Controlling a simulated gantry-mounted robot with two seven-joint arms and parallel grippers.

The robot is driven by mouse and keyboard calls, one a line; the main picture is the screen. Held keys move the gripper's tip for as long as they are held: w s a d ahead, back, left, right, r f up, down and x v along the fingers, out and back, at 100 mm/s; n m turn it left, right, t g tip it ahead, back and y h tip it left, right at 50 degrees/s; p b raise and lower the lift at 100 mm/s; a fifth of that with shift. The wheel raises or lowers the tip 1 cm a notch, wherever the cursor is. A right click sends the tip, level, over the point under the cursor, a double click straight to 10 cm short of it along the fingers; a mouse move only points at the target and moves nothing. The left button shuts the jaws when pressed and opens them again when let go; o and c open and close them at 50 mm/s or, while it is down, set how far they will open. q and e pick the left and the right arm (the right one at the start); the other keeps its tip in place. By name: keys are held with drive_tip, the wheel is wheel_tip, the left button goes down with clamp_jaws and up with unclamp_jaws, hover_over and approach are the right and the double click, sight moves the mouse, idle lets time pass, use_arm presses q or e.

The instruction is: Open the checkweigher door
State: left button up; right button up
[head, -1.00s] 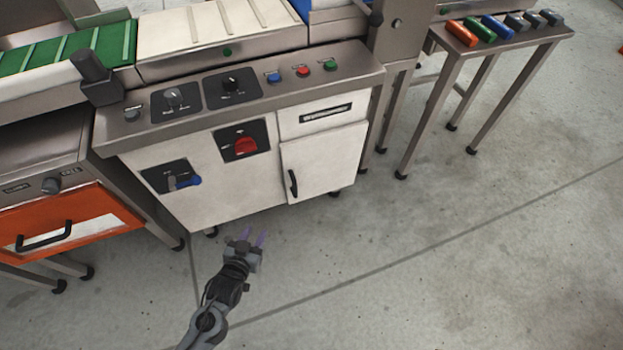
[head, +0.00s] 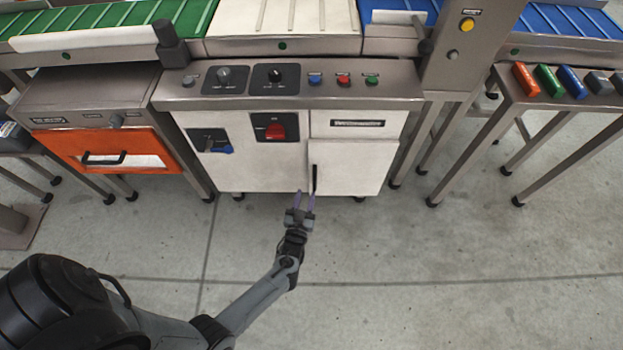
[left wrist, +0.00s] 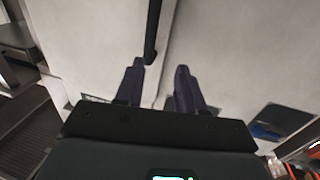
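The checkweigher door (head: 352,166) is a pale panel at the lower right of the white cabinet, and it looks shut. Its black upright handle (head: 315,180) is near the door's left edge. My left gripper (head: 304,198) is open and empty, just below and slightly left of the handle in the head view. In the left wrist view the two purple fingers (left wrist: 158,80) stand apart, and the black handle (left wrist: 152,30) runs down close to the tip of the left-hand finger. I cannot tell whether they touch. My right gripper is in neither view.
Beside the door are a red rotary switch (head: 275,130) and a blue-handled switch (head: 211,141). An orange drawer (head: 110,150) is at left. A side table (head: 520,100) with coloured blocks stands at right. The floor in front (head: 420,250) is clear.

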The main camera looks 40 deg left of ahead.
sight(314, 182)
use_arm(q)
drive_tip(key=b+x, duration=0.1)
drive_tip(key=x, duration=0.1)
drive_tip(key=b+x, duration=0.1)
drive_tip(key=x, duration=0.2)
drive_tip(key=d+b+x, duration=0.1)
drive_tip(key=x, duration=0.1)
drive_tip(key=shift+w+a, duration=0.15)
drive_tip(key=shift+w, duration=0.45)
drive_tip(key=shift+w+d, duration=0.25)
drive_tip(key=shift+w, duration=0.05)
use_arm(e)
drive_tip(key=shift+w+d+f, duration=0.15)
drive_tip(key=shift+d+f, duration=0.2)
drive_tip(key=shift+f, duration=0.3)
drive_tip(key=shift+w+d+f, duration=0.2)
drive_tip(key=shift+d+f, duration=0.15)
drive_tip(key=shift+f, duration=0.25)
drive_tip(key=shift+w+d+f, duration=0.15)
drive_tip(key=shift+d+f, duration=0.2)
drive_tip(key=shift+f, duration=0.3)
use_arm(q)
drive_tip(key=shift+s+a, duration=0.1)
drive_tip(key=shift+a, duration=0.05)
drive_tip(key=c, duration=0.4)
clamp_jaws()
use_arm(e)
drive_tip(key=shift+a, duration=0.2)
